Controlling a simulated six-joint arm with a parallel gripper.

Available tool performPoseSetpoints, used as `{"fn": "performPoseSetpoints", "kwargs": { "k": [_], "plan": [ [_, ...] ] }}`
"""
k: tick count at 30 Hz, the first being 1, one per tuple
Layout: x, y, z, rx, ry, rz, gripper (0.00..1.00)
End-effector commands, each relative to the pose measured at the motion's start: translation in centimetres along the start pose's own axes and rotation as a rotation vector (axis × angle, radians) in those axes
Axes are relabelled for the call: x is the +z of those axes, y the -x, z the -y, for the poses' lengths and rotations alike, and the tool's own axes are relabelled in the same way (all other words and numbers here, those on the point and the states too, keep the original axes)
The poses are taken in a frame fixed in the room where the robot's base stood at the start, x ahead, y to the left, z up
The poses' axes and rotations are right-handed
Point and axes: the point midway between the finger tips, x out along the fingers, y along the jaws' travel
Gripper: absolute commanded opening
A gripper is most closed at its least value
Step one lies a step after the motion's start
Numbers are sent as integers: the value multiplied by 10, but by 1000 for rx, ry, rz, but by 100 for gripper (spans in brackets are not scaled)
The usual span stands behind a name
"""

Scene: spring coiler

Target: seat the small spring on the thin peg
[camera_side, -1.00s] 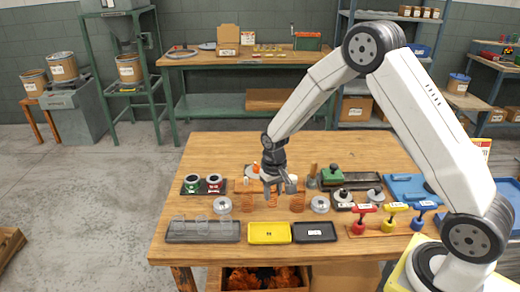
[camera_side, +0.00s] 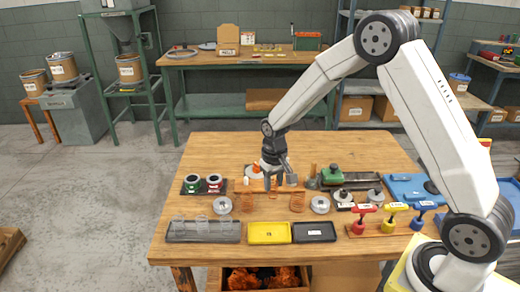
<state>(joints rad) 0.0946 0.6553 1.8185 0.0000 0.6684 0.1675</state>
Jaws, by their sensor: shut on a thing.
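My gripper (camera_side: 274,186) points down over the middle of the wooden table and is shut on a small orange spring (camera_side: 272,195), mostly hidden by the fingers. Two other orange coil springs stand on the table, one to the left (camera_side: 247,203) and one to the right (camera_side: 297,203) of my gripper. An orange board (camera_side: 240,187) lies behind them, partly covered by my gripper. I cannot tell the thin peg apart from the small upright parts around the board.
A grey tray with clear cups (camera_side: 203,238), a yellow tray (camera_side: 269,241) and a black tray (camera_side: 314,240) line the front edge. Green and red spools (camera_side: 203,184) are left. Red, yellow and blue handles (camera_side: 396,207) and a green-topped block (camera_side: 332,175) are right.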

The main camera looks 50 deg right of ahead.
Motion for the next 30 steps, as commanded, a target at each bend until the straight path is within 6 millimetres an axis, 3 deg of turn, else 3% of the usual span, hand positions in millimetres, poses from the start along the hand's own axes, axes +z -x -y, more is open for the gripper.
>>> {"fn": "performPoseSetpoints", "kwargs": {
  "k": [23,30],
  "plan": [
    [0,13,0,0,0,-1,9],
    [-11,16,2,0,0,-2,9]
  ]
}}
